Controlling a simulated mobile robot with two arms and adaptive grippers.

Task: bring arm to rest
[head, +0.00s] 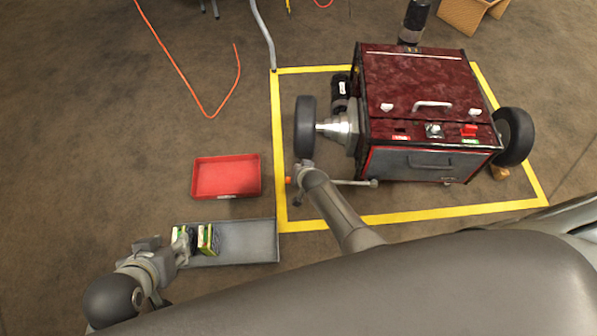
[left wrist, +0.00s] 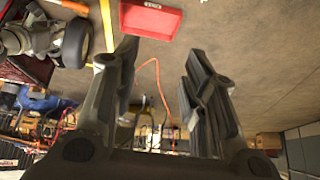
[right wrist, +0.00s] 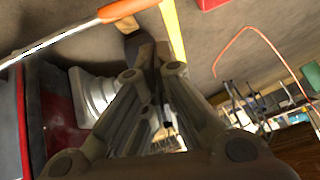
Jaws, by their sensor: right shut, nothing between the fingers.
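My left gripper (head: 167,246) is at the lower left of the head view, beside the left end of a grey tray. In the left wrist view its two fingers (left wrist: 165,65) stand wide apart with nothing between them. My right gripper (head: 304,168) is just below the charger's left wheel (head: 305,127). In the right wrist view its fingers (right wrist: 152,55) are together and empty. A tool with an orange handle (right wrist: 130,8) and a metal shaft (head: 345,183) lies by the right gripper, partly hidden by it in the head view.
The dark red wheeled charger (head: 425,90) stands inside a yellow floor outline (head: 410,217). A red tray (head: 227,191) and the grey tray (head: 262,262) holding small yellow-green packs (head: 207,240) lie left of it. An orange cable (head: 180,70) crosses the floor. Floor at far left is clear.

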